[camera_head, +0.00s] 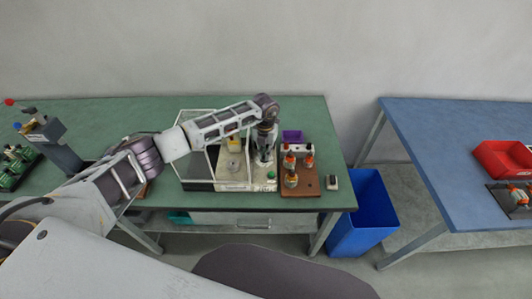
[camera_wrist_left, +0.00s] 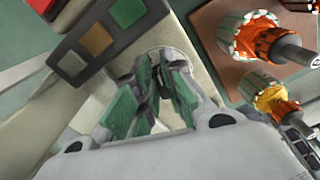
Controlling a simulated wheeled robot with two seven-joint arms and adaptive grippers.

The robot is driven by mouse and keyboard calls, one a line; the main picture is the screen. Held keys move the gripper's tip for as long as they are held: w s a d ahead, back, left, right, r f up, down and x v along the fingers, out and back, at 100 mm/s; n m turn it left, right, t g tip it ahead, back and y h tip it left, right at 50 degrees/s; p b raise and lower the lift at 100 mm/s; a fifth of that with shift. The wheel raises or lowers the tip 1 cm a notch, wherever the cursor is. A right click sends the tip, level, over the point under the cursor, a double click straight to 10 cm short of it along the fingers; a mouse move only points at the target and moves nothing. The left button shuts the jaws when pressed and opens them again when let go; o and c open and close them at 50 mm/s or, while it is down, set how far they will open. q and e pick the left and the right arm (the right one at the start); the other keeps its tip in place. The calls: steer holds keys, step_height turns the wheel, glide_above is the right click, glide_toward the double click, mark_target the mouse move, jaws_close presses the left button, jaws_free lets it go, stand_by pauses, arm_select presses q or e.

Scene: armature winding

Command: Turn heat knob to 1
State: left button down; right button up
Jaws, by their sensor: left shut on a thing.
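My left gripper (camera_head: 264,158) reaches down over the right part of the pale machine (camera_head: 232,186) on the green bench. In the left wrist view, the green-padded fingers of my left gripper (camera_wrist_left: 160,88) are close together, shut on the heat knob. The knob is mostly hidden by the fingers; a pale round rim (camera_wrist_left: 182,54) shows around their tips. I cannot read its setting or any marks. My right gripper is not in view.
A dark panel with green (camera_wrist_left: 127,12) and tan (camera_wrist_left: 96,39) squares lies beside the fingers. A brown board (camera_head: 314,188) with several orange-and-metal armatures stands close on the right. A clear-sided enclosure (camera_head: 196,172) is left; a blue bin (camera_head: 364,222) stands beside the bench.

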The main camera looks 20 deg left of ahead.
arm_select(q)
steer(key=shift+a+r+n, duration=0.1)
steer(key=shift+a+n, duration=0.05)
steer(key=shift+n, duration=1.15)
steer(key=shift+a+n, duration=0.15)
steer(key=shift+n, duration=1.15)
steer(key=c, duration=1.5)
jaws_free()
step_height(320, 180, up, 12)
